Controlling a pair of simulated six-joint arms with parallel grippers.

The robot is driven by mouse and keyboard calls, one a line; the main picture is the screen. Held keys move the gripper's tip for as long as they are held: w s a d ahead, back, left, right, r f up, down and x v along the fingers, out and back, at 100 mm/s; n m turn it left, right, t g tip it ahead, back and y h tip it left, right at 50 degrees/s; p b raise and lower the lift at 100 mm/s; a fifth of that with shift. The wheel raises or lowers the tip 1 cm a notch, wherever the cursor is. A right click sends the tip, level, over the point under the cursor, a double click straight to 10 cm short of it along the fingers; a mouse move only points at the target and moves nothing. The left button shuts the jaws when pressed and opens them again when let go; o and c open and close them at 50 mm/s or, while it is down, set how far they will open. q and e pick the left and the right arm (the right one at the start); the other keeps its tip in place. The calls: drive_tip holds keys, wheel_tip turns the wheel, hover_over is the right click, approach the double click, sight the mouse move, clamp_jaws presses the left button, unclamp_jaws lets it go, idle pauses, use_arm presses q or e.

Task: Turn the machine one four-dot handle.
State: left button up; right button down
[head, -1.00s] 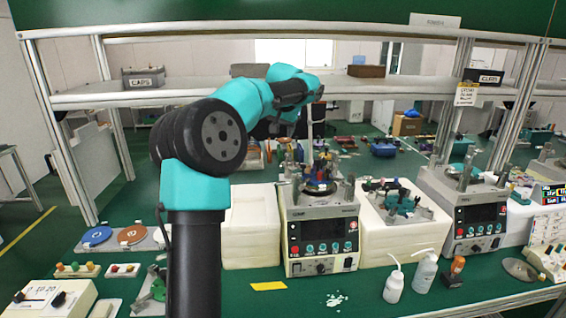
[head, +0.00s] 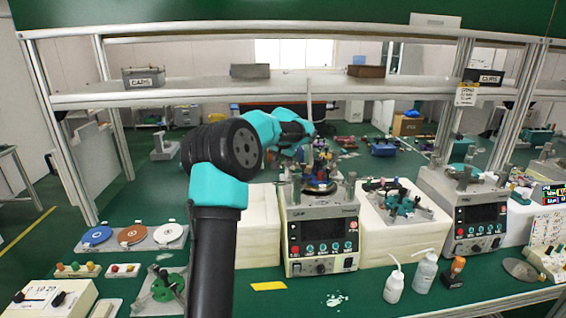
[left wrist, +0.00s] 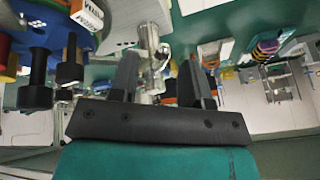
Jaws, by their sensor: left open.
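Machine one (head: 321,230) is the grey unit with a dark screen and a row of buttons, at the middle of the bench. A cluster of small coloured parts and a round plate (head: 320,188) sits on its top. My left gripper (head: 309,131) is above and behind that top, small and partly covered by my wrist. In the left wrist view the gripper (left wrist: 162,66) is open, with a metal post (left wrist: 151,43) showing between its fingers, apparently beyond them. Black knobs (left wrist: 35,80) hang by a blue part at the left. My right gripper is not seen.
A second grey machine (head: 474,222) stands to the right. White blocks (head: 258,230) flank machine one. Two squeeze bottles (head: 394,285) stand in front at right. A tray with coloured discs (head: 132,235) lies at left. A shelf (head: 215,90) spans above.

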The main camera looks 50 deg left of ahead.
use_arm(q)
drive_tip(key=shift+w+a+f, duration=0.1)
drive_tip(key=shift+a+f, duration=0.05)
drive_tip(key=shift+f, duration=0.25)
clamp_jaws()
idle(0.4)
